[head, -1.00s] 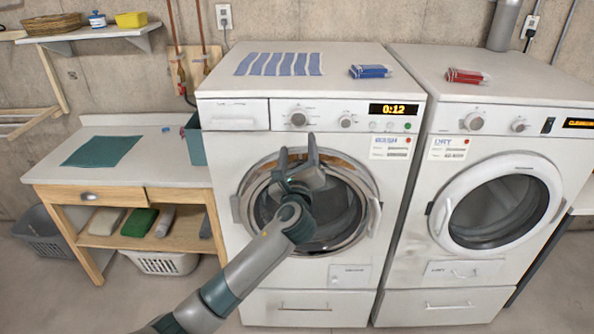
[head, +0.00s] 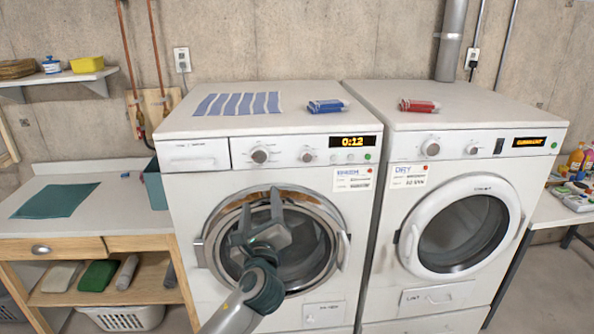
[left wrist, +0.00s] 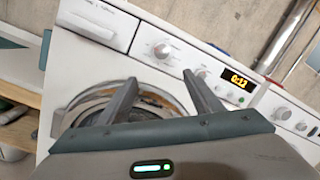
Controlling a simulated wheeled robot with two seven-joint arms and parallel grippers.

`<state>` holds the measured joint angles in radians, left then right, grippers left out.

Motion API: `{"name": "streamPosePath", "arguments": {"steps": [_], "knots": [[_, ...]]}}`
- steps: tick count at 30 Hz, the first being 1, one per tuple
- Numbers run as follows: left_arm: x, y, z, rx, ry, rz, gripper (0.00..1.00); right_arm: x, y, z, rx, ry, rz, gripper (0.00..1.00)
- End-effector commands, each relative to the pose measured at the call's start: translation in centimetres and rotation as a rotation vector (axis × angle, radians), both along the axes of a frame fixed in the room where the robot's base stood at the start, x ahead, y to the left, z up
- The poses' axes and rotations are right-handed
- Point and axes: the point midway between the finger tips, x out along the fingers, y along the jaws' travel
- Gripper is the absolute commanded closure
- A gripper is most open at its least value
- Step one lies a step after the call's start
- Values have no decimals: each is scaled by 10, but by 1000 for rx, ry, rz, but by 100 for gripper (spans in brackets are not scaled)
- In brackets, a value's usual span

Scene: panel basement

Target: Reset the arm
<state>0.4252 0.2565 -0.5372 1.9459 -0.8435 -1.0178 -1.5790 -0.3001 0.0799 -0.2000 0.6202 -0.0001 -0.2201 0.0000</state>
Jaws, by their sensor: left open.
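My left gripper (head: 257,220) is in front of the washer's round door in the head view. Its two fingers are apart and nothing is between them. In the left wrist view the open fingers (left wrist: 165,98) point toward the washer front, below its control panel. The washer (head: 190,200) stands upright with a display reading 0:12. Its door (head: 336,240) looks shut, and part of it is hidden behind my gripper and arm. Whether the gripper touches the door cannot be told. My right gripper is not seen.
A dryer (head: 385,250) stands right of the washer. A striped cloth (head: 238,103), a blue pack (head: 326,106) and a red pack (head: 418,105) lie on top. A wooden table (head: 100,215) with a green cloth (head: 55,200) is at left. Bottles (head: 577,160) stand on a right table.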

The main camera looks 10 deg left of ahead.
Motion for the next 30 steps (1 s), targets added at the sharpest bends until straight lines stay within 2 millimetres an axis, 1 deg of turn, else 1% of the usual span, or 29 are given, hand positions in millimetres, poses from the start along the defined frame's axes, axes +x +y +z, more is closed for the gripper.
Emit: {"name": "streamPosePath", "arguments": {"steps": [1, 2, 5, 8, 9, 11, 12, 14, 15, 17, 18, 20, 21, 23, 24, 26, 27, 29, 30], "knots": [[2, 0, -12, -13, 15, -3, 41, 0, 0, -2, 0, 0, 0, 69], [3, 0, -20, -24, 24, -6, 41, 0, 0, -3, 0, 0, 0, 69], [8, 1, -56, -72, 68, -19, 41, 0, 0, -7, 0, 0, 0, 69], [13, 2, -106, -148, 127, -32, 41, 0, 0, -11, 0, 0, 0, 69], [14, 3, -129, -184, 154, -36, 41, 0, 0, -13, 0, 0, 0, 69], [13, 4, -166, -244, 198, -41, 41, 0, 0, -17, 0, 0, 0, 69], [12, 5, -191, -285, 226, -42, 41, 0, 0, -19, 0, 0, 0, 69], [9, 8, -230, -349, 269, -40, 41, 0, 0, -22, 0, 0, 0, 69], [5, 9, -255, -394, 298, -37, 41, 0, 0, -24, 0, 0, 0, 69], [-2, 10, -293, -461, 338, -29, 41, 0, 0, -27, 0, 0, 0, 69], [-8, 11, -318, -506, 365, -21, 41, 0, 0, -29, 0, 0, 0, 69], [-18, 13, -354, -575, 403, -6, 41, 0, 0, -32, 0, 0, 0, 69], [-26, 15, -379, -620, 427, 5, 41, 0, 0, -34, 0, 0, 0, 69], [-40, 17, -414, -688, 464, 27, 41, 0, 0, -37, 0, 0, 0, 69], [-49, 18, -437, -736, 486, 42, 41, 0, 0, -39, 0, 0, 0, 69], [-66, 20, -472, -805, 519, 70, 41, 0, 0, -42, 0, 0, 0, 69], [-77, 22, -494, -851, 540, 92, 41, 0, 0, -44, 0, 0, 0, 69], [-96, 23, -528, -921, 569, 125, 41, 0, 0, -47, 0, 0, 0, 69], [-110, 25, -549, -967, 588, 150, 41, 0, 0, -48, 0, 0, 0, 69]]}}
